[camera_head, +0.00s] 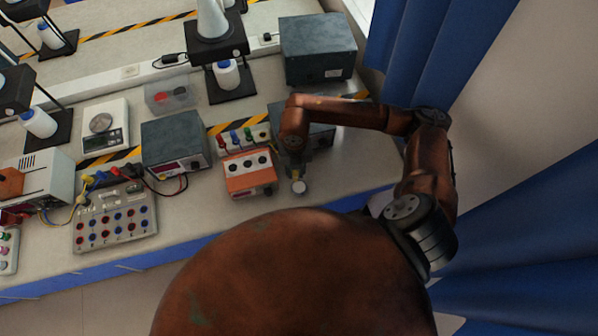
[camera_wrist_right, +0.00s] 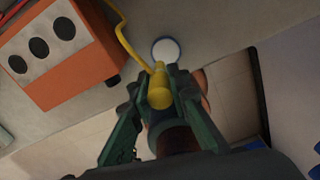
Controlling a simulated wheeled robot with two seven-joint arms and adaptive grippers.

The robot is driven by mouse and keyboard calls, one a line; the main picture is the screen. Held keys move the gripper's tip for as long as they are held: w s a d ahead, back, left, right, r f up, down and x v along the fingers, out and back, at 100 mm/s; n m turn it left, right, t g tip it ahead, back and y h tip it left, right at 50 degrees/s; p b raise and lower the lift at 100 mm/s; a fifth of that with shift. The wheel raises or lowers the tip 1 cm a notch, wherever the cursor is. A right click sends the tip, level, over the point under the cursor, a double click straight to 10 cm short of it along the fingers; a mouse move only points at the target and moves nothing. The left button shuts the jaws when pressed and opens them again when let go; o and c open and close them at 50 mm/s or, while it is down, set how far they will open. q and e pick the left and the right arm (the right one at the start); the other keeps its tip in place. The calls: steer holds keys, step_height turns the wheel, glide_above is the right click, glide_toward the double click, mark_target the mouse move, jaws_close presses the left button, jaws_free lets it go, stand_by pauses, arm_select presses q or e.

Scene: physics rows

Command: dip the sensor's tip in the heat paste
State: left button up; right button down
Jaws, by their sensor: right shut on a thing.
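The sensor (camera_wrist_right: 159,92) has a yellow body and a thin bent yellow strand, which I take for its cable. My right gripper (camera_wrist_right: 160,85) is shut on it; the gripper also shows in the head view (camera_head: 297,170), low over the bench. The round white-topped pot of heat paste (camera_wrist_right: 166,50) is just beyond the fingers in the wrist view. It also shows in the head view (camera_head: 299,187), right below the gripper. I cannot make out the sensor's tip or whether it touches the paste. My left gripper is not in view.
An orange box (camera_head: 250,173) with black round sockets stands left of the pot. Grey instruments (camera_head: 174,143) and a panel of coloured knobs (camera_head: 115,217) stand farther left. The bench's blue front edge (camera_head: 215,240) is close to the pot. Blue curtains (camera_head: 430,50) hang at right.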

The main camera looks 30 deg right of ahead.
steer(key=shift+s+d+f+b, duration=0.1)
steer(key=shift+d+f+b, duration=0.1)
steer(key=shift+f+b, duration=0.55)
steer(key=shift+s+d+f+b, duration=0.15)
steer(key=shift+f+b, duration=0.15)
steer(key=shift+f, duration=0.8)
steer(key=shift+s+d+f+b, duration=0.1)
steer(key=shift+d+f+b, duration=0.1)
steer(key=shift+f+b, duration=0.55)
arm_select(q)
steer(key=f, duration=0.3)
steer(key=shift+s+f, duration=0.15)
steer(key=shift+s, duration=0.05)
arm_select(e)
steer(key=shift+f, duration=0.15)
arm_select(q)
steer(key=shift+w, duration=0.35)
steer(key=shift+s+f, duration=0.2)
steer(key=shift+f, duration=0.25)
arm_select(e)
steer(key=shift+f, duration=0.6)
steer(key=shift+r+p, duration=2.05)
steer(key=shift+r, duration=1.55)
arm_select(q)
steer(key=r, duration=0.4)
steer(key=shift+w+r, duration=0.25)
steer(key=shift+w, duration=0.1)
